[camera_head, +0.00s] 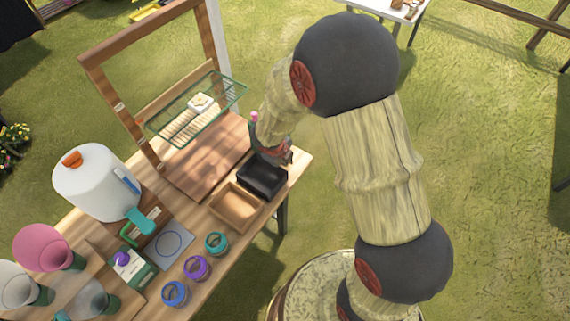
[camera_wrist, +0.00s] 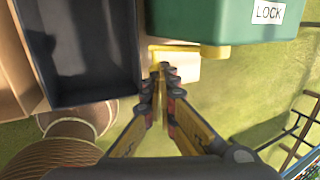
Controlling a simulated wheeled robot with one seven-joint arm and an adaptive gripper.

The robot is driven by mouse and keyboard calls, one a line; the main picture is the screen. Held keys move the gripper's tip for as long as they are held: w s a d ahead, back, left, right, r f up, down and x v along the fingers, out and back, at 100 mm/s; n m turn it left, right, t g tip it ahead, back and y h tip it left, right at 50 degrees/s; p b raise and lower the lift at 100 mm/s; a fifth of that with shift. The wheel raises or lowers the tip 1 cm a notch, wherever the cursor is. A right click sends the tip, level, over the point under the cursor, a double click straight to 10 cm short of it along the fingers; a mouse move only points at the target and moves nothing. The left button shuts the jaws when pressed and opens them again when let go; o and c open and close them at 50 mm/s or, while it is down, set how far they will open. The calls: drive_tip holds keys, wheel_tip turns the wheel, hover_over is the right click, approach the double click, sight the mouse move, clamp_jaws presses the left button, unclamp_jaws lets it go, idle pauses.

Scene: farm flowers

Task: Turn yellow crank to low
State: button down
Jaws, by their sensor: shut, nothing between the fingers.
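In the wrist view the yellow crank (camera_wrist: 172,48) shows as a yellow bar with a pale cream grip (camera_wrist: 184,67), below a green box (camera_wrist: 215,20). My gripper (camera_wrist: 164,74) is shut and empty, its fingertips together at the left end of the cream grip. I cannot tell whether they touch it. In the head view my gripper (camera_head: 272,154) is over the far right end of the wooden table, beside the black tray (camera_head: 263,177). There my arm hides the crank. No "low" mark is readable.
The black tray also fills the upper left of the wrist view (camera_wrist: 80,60). A white label reading LOCK (camera_wrist: 267,12) is on the green box. A wooden frame with a wire rack (camera_head: 196,107) stands left of my gripper. Jars, cups and a white canister (camera_head: 97,185) crowd the table's near part.

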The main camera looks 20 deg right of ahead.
drive_tip(key=shift+f+t+h+b, duration=0.5)
drive_tip(key=shift+f+b, duration=0.15)
drive_tip(key=shift+b, duration=1.35)
drive_tip(key=shift+w+d, duration=0.1)
drive_tip(key=shift+d, duration=0.05)
drive_tip(key=shift+d+p, duration=0.1)
drive_tip(key=shift+p, duration=0.25)
drive_tip(key=shift+w+f, duration=0.15)
